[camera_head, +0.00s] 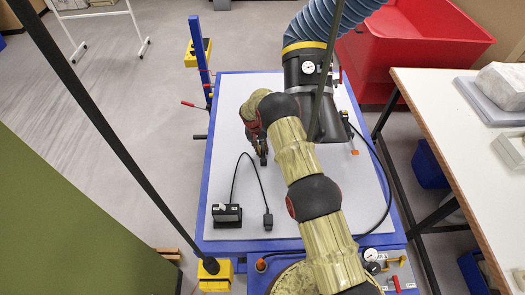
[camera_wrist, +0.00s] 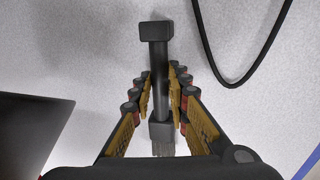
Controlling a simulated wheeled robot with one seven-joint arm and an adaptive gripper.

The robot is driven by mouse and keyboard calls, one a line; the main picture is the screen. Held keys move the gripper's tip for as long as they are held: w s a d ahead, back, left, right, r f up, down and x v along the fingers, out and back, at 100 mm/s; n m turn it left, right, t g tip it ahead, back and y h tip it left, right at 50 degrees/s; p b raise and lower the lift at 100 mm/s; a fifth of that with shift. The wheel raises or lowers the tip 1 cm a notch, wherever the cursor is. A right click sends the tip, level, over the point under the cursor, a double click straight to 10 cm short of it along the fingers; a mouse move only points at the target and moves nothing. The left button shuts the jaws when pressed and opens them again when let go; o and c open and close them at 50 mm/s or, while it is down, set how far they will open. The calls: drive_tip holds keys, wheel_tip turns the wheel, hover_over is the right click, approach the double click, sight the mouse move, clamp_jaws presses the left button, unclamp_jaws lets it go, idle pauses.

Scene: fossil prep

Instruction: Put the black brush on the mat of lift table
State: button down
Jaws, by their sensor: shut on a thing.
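The lift table has a blue frame and a light grey mat (camera_head: 320,220) on top, whose surface also fills the wrist view (camera_wrist: 90,60). My gripper (camera_head: 262,158) is over the mat, left of its middle. In the wrist view my gripper (camera_wrist: 162,75) is shut on the black brush (camera_wrist: 157,35). The brush's square dark end points away and its greyish bristle end lies back between the fingers. In the head view the brush is hard to tell from the dark fingers. I cannot tell whether it touches the mat.
A black box (camera_head: 227,216) with a cable and a small black block (camera_head: 268,221) sits on the mat's near left. A dark extraction hood (camera_head: 305,70) with a blue hose stands at the far side. A white worktable (camera_head: 450,130) is at right.

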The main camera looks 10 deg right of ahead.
drive_tip(key=shift+f, duration=0.15)
drive_tip(key=c, duration=1.7)
unclamp_jaws()
